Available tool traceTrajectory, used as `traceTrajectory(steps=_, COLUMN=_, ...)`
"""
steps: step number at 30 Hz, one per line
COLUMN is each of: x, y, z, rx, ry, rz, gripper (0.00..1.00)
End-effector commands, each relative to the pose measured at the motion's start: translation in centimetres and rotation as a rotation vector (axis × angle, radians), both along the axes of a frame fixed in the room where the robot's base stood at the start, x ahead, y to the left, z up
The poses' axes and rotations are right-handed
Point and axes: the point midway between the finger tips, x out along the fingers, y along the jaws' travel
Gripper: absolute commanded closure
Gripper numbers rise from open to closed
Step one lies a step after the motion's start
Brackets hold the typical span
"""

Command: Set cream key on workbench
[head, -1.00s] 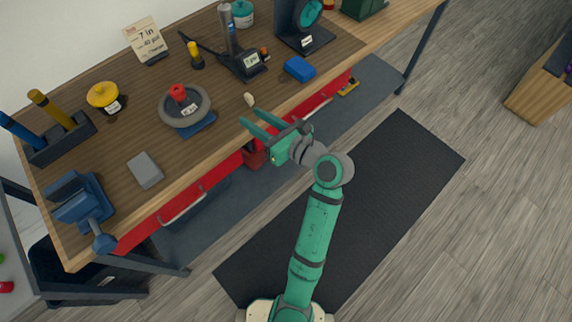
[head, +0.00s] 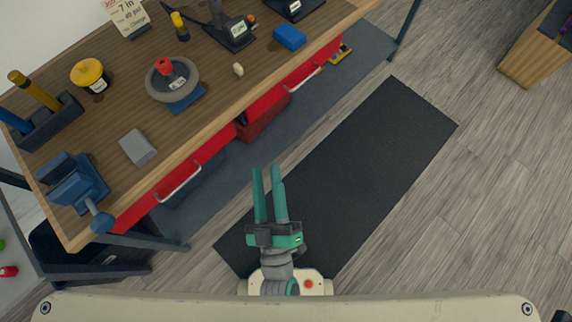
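The cream key (head: 238,69) is a small pale piece lying on the wooden workbench (head: 215,117), near its front edge. It lies between the wheel on its stand and the blue block. My gripper (head: 267,168) is drawn back over the floor in front of the bench, well apart from the key. Its two green fingers are parallel with a gap between them, and nothing is held.
On the bench are a grey block (head: 138,148), a wheel on a stand (head: 172,84), a blue block (head: 289,37), a yellow-lidded jar (head: 90,75) and a blue vise (head: 76,185). A black mat (head: 370,170) covers clear floor in front.

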Motion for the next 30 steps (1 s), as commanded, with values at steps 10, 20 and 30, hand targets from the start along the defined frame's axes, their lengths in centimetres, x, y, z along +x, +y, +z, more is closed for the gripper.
traceTrajectory(steps=10, x=-8.3, y=-3.9, z=-8.2, rx=0.524, ry=0.467, rz=-0.077, gripper=0.68)
traceTrajectory(steps=20, x=-10.2, y=-4.3, z=-9.8, rx=0.627, ry=0.557, rz=-0.100, gripper=0.68)
traceTrajectory(steps=30, x=-10.2, y=-4.3, z=-9.8, rx=0.624, ry=0.554, rz=-0.100, gripper=0.68)
